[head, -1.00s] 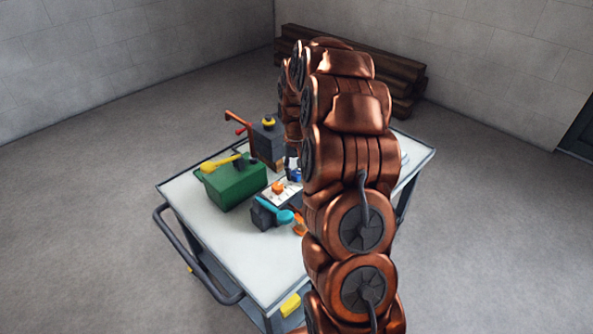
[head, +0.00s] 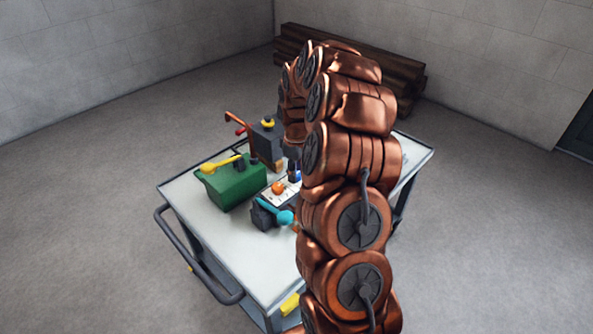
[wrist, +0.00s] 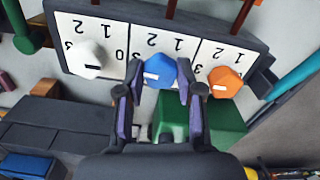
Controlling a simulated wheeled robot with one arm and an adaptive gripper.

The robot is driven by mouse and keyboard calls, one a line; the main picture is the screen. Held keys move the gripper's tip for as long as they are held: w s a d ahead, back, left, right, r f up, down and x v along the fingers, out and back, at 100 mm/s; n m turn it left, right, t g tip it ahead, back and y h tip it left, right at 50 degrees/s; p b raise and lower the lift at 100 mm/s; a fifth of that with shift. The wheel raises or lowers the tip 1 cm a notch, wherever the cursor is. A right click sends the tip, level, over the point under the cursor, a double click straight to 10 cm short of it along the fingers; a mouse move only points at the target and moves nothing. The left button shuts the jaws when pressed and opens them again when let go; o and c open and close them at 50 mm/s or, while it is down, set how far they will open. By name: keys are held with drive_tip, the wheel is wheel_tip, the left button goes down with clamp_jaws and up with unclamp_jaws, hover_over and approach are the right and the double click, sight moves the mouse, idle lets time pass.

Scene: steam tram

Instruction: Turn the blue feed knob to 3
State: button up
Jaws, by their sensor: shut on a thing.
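The blue feed knob (wrist: 161,70) sits in the middle of a panel (wrist: 130,28) with three numbered scales, seen upside down in the wrist view. My gripper (wrist: 160,79) is shut on the blue knob, one finger on each side. The knob's white mark lies on its left side in this view. The blue knob also shows small in the head view (head: 296,175), with my gripper largely hidden by my arm.
A white knob (wrist: 87,60) and an orange knob (wrist: 226,82) flank the blue one closely. A green box (head: 235,184) with a yellow handle, a teal-handled dark block (head: 265,215) and a dark box with a red-brown lever (head: 267,143) stand nearby on the trolley (head: 225,240).

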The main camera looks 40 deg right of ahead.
drive_tip(key=shift+n, duration=0.5)
drive_tip(key=o, duration=1.1)
drive_tip(key=shift+o, duration=0.2)
drive_tip(key=shift+r, duration=0.1)
wheel_tip(320, 180, up, 12)
drive_tip(key=shift+a, duration=0.1)
idle(0.3)
